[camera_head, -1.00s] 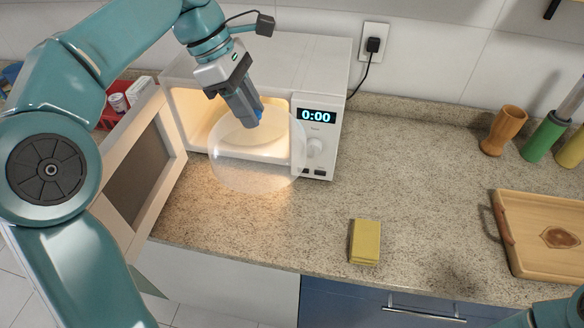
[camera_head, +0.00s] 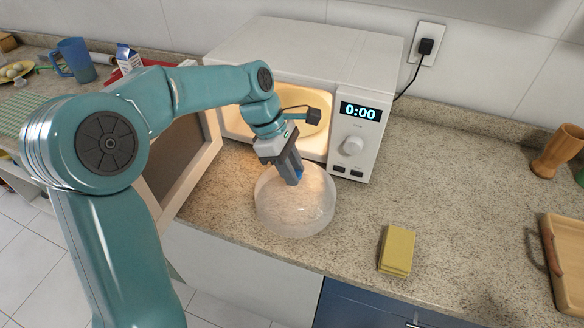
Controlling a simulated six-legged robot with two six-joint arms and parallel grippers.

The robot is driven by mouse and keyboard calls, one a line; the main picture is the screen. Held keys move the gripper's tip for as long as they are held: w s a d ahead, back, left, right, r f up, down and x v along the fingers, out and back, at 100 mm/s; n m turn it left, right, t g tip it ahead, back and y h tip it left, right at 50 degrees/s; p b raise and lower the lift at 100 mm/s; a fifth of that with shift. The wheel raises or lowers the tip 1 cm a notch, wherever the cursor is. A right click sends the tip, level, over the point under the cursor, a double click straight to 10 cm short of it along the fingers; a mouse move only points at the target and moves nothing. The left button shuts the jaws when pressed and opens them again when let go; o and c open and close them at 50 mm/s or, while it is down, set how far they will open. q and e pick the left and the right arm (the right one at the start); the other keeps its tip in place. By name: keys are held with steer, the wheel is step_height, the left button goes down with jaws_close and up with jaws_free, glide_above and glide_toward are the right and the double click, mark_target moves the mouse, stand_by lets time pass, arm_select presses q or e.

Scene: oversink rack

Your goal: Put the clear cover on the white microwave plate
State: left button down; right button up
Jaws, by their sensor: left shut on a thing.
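The clear cover (camera_head: 295,207) is a round, see-through dome in front of the open white microwave (camera_head: 310,45), over the speckled counter. My left gripper (camera_head: 293,178) is shut on the top of the cover from above. I cannot tell whether the cover's rim touches the counter. Inside the lit microwave, a pale round shape (camera_head: 312,114), probably the white microwave plate, shows partly behind my left wrist. My right gripper is out of view.
The microwave door (camera_head: 183,165) stands open on the left, close to my left arm. A yellow sponge (camera_head: 397,250) lies on the counter to the right. A wooden board (camera_head: 567,265) and a wooden cup (camera_head: 557,150) are farther right. The counter between is clear.

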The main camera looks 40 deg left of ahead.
arm_select(q)
steer(key=shift+s+d+r, duration=0.1)
steer(key=c, duration=0.9)
jaws_free()
steer(key=shift+f, duration=0.2)
